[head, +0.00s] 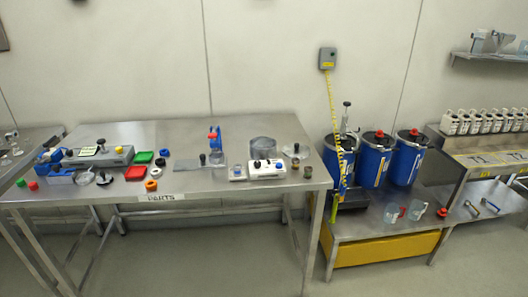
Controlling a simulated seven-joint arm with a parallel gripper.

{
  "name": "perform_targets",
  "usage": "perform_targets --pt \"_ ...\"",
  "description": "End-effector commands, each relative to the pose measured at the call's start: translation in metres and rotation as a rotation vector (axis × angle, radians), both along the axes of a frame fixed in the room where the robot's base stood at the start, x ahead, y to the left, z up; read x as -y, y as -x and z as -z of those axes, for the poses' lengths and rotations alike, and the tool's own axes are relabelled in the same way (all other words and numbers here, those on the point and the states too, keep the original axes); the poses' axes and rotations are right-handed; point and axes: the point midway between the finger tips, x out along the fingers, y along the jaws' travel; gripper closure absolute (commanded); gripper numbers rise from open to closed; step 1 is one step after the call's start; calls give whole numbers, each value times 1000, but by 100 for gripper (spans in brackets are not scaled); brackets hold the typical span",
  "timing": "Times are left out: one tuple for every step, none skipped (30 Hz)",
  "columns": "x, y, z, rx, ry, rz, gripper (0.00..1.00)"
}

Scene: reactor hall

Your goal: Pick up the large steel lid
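A white box with black knobs (267,168) stands in front of the drum. My gripper does not show in the head view.
Blue canisters (374,160) stand on a lower bench at right.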

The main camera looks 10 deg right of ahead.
Motion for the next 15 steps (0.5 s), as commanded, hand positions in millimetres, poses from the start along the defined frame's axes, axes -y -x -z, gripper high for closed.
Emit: perform_targets --pt "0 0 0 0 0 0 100" --pt "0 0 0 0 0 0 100" --pt "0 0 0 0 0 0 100" --pt "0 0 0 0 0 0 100" --pt "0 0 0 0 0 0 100" --pt "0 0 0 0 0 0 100" --pt "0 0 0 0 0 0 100" --pt "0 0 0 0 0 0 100" --pt "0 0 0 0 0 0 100" --pt "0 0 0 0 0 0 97" --pt "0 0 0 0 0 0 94" --pt "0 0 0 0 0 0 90" --pt "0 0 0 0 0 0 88" --pt "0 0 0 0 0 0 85" --pt "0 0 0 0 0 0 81"
